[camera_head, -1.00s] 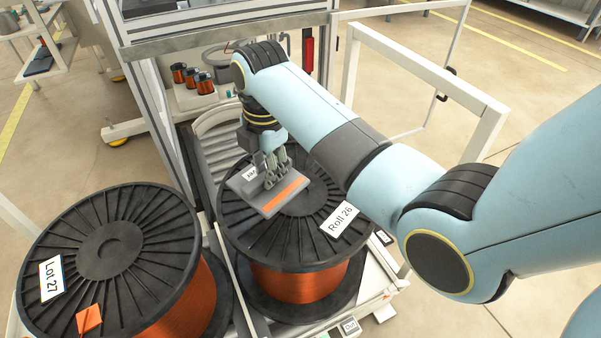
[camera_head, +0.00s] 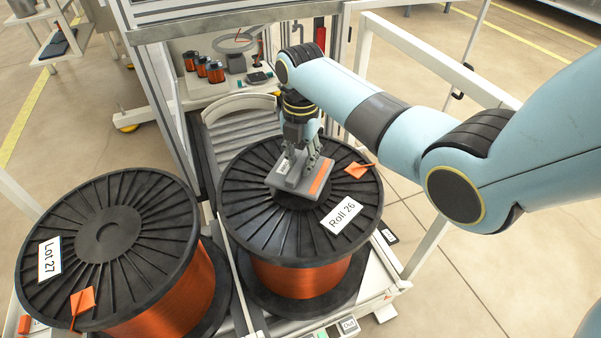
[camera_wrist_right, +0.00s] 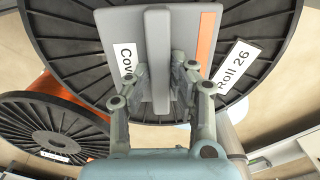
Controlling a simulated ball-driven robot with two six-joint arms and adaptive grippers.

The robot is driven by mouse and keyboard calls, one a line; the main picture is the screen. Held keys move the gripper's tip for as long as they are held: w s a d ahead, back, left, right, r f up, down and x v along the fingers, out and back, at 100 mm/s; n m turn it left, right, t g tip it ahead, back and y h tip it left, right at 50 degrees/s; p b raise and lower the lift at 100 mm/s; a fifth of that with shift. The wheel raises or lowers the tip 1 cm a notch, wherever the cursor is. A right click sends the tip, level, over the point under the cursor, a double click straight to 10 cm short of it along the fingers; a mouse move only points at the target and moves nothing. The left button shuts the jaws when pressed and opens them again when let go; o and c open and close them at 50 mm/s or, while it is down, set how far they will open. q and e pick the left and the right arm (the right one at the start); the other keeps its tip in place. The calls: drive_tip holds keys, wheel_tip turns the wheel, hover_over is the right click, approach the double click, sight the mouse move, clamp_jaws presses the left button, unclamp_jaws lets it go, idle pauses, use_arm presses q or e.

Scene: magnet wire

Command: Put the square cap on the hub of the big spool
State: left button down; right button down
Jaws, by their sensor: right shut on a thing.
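The square cap (camera_head: 283,182) is a grey plate with an orange stripe, a white label and a raised rib; it also shows in the right wrist view (camera_wrist_right: 118,32). My right gripper (camera_head: 303,155) is shut on the rib, with a finger on each side in the wrist view (camera_wrist_right: 160,78). The cap is over the middle of the black spool marked Roll 26 (camera_head: 250,215), wound with copper wire. It covers most of the hub, whose dark edge shows below it. I cannot tell whether cap and hub touch. My left gripper is not in view.
A second large spool, marked Lot 27 (camera_head: 70,215), stands close by on the left. Orange tags (camera_head: 357,169) lie on both spools. A grey roller conveyor (camera_head: 240,130) and small copper spools (camera_head: 215,72) are behind. A white frame rail (camera_head: 440,62) is at the right.

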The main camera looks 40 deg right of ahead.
sight(301, 163)
wheel_tip(301, 163, down, 4)
drive_tip(key=shift+r+b, duration=0.2)
drive_tip(key=shift+b, duration=0.4)
drive_tip(key=shift+r, duration=0.15)
drive_tip(key=c, duration=1.1)
unclamp_jaws()
drive_tip(key=shift+c, duration=0.2)
wheel_tip(301, 163, up, 12)
drive_tip(key=p, duration=0.4)
